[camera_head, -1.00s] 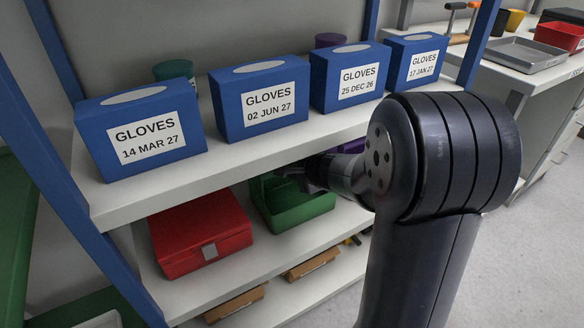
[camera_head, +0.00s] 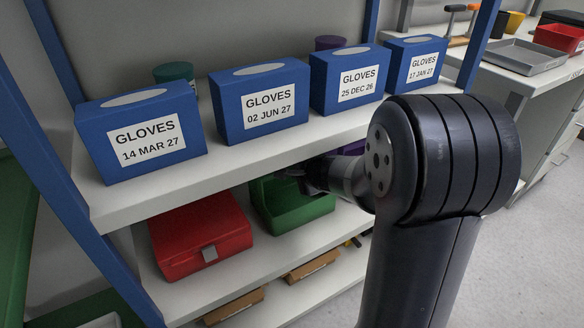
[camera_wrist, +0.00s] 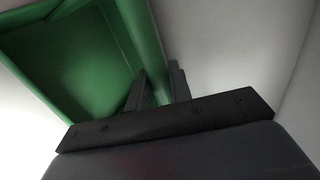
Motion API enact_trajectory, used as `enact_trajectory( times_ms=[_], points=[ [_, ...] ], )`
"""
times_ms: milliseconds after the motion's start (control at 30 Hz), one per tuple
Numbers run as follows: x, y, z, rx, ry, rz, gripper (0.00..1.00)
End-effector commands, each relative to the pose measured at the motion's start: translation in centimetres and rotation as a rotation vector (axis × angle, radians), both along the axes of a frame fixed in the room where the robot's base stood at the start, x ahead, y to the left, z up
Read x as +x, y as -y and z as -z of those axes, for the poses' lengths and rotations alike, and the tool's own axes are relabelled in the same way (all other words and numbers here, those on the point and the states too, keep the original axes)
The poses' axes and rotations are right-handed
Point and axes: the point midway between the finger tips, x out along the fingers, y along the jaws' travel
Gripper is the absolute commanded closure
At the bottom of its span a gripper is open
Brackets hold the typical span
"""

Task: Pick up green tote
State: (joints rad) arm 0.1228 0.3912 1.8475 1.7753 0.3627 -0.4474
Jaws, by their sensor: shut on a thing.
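The green tote (camera_head: 296,208) is an open bin on the middle shelf, under the upper shelf board. In the wrist view the tote (camera_wrist: 75,60) fills the upper left, with its side wall running down between my fingers. My gripper (camera_wrist: 160,85) is shut on that wall, one finger on each side. In the head view my gripper (camera_head: 312,174) is at the tote's upper edge, partly hidden by the upper shelf and my arm. I cannot tell whether the tote is clear of the shelf.
A red case (camera_head: 200,235) lies just left of the tote. Several blue glove boxes (camera_head: 260,103) stand on the upper shelf (camera_head: 225,165), close above. Brown items (camera_head: 312,265) lie on the shelf below. A blue post (camera_head: 478,45) stands at the right.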

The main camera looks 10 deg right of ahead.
Motion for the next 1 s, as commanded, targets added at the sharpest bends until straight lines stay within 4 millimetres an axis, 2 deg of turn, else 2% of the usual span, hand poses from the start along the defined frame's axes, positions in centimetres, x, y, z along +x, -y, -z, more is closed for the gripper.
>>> enact_trajectory(
  times_ms=[167,500,767,1000],
  points=[
    [0.0,0.0,0.0,0.000,-0.001,0.000,1.00],
    [0.0,0.0,-0.1,0.000,0.001,0.000,1.00],
    [0.0,0.0,-2.8,0.000,0.002,-0.001,1.00],
    [0.2,0.0,-3.2,-0.001,0.013,0.000,1.00]
  ],
)
